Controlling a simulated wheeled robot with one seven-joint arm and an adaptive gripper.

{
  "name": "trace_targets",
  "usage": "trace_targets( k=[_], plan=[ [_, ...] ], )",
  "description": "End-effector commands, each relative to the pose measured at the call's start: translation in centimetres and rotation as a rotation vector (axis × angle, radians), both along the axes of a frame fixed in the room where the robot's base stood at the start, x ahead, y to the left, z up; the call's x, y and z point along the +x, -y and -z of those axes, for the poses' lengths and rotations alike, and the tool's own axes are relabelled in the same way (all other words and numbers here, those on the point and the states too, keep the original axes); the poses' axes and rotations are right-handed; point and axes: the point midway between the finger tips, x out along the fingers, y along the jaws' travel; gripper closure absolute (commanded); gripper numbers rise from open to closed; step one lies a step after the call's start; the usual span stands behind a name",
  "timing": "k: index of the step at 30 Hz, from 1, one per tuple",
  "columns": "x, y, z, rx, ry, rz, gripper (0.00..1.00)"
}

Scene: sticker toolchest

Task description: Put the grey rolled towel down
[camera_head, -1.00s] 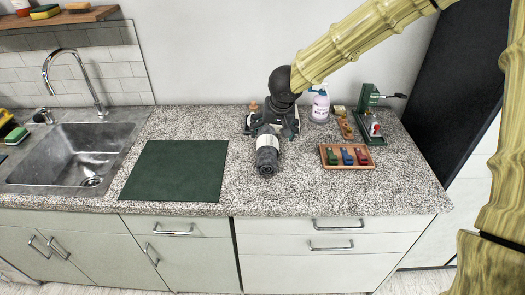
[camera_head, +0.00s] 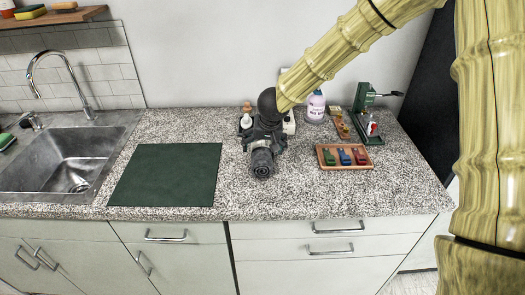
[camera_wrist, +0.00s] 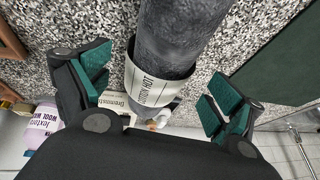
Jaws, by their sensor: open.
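The grey rolled towel (camera_head: 262,160) lies on the speckled counter to the right of the green mat, its near round end facing me. In the wrist view the towel (camera_wrist: 182,35) has a pale paper band (camera_wrist: 152,84) with printed text. My gripper (camera_head: 264,138) is over the towel's far part, and its body hides much of the towel in the head view. In the wrist view my gripper (camera_wrist: 157,92) is open, with one green-padded finger on each side of the towel and a visible gap to both pads.
A green mat (camera_head: 168,175) lies left of the towel, with the sink (camera_head: 70,160) beyond it. A wooden tray of coloured pieces (camera_head: 344,157) is to the right. A lilac-labelled bottle (camera_head: 315,106), other bottles and a green press (camera_head: 366,112) stand behind. The counter between towel and tray is clear.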

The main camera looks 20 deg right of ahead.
Motion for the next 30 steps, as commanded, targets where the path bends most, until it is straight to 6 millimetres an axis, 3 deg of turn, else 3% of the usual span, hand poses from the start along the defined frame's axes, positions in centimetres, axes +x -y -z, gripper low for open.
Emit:
trace_targets(
  k=[9,18,27,30],
  plan=[
    [1.5,0.3,3.7,-0.001,-0.001,0.000,0.07],
    [1.7,0.3,4.2,0.000,0.000,0.001,0.07],
    [1.7,0.3,4.2,0.001,-0.001,0.001,0.60],
    [1.7,0.3,4.2,0.000,0.000,0.001,0.65]
  ],
)
